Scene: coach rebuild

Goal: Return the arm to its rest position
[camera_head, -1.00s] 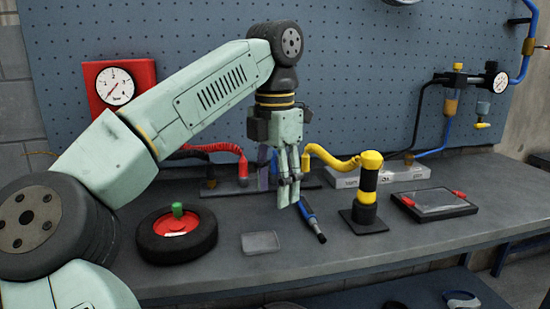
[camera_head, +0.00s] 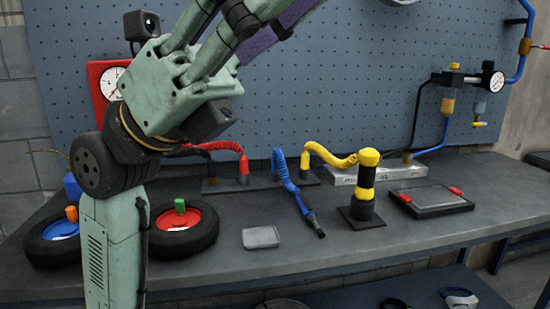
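My arm is folded up at the left of the head view, with its lower link standing upright in front of the bench. My gripper (camera_head: 212,55) is raised high, large and close to the camera, in front of the pegboard. Its fingers point up and to the right, and their tips run out of the top of the picture. A purple strip (camera_head: 285,22) lies along the fingers; I cannot tell whether it is part of the gripper. The finger gap is not clear.
The bench (camera_head: 345,250) holds two tyres, with blue (camera_head: 57,238) and red (camera_head: 186,232) hubs, a small grey tray (camera_head: 261,237), a blue coiled hose (camera_head: 285,177), a yellow-black post (camera_head: 364,185) and a black case (camera_head: 432,201). A red gauge panel (camera_head: 101,72) is partly hidden behind my arm.

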